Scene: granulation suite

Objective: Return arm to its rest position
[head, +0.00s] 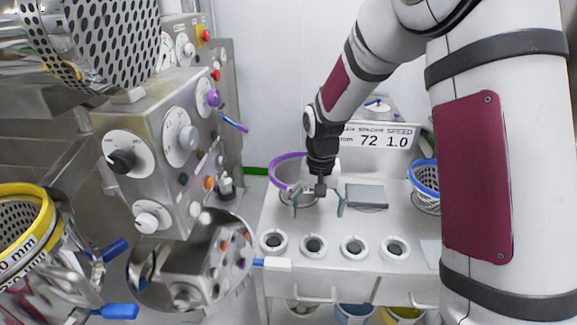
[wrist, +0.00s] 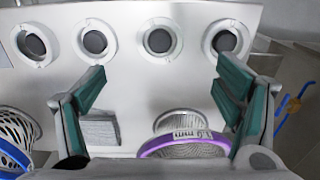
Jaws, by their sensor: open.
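My gripper (head: 318,204) hangs at the end of my arm over the white bench. Its two green-padded fingers are spread apart with nothing between them. In the wrist view my gripper (wrist: 160,95) also shows open and empty, with the bench top below. A purple-rimmed sieve (head: 276,170) stands on the bench just behind and left of my gripper in the head view. In the wrist view the sieve (wrist: 185,143) shows near the bottom, marked in mm.
Several round white ports (head: 314,245) line the bench front. A grey plate (head: 367,196) and a blue-rimmed basket (head: 425,182) stand to the right. Steel control boxes (head: 165,140) with knobs and a yellow-rimmed sieve (head: 22,235) fill the left. A display (head: 380,138) stands at the back.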

